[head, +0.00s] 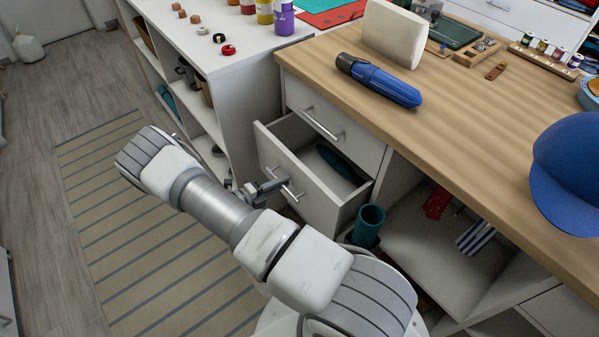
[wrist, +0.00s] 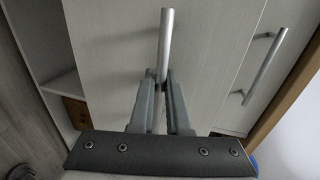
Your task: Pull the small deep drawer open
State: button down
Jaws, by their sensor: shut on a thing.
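The deep drawer (head: 304,195) is the lower white drawer under the wooden worktop, and it stands pulled part way out. A dark teal object (head: 338,163) lies inside it. My gripper (head: 272,187) is at the drawer's front, shut on its metal bar handle (head: 291,194). In the wrist view, the two fingers of my gripper (wrist: 160,92) close around the handle (wrist: 167,40), which runs between them. The drawer front (wrist: 110,45) fills much of that view. Part of the handle is hidden by the fingers.
A shut upper drawer (head: 335,135) with its own handle (wrist: 265,65) sits above. A teal cup (head: 368,226) stands close beside the open drawer. White cubby shelving (head: 235,105) is to the left. A striped rug (head: 150,225) covers open floor. A blue flashlight (head: 380,82) lies on the worktop.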

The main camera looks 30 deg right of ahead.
jog(key=f+b+v, duration=0.1)
jog(key=f+v, duration=0.1)
jog(key=v, duration=0.9)
jog(key=shift+a+f+b, duration=0.25)
jog(key=shift+a+b, duration=0.05)
jog(key=shift+a, duration=0.15)
jog(key=shift+s, duration=0.1)
jog(key=c, duration=1.2)
grip_release()
jog(key=shift+o, duration=0.2)
jog(key=p+v, duration=0.1)
jog(key=v, duration=1.6)
jog(key=shift+a, duration=0.2)
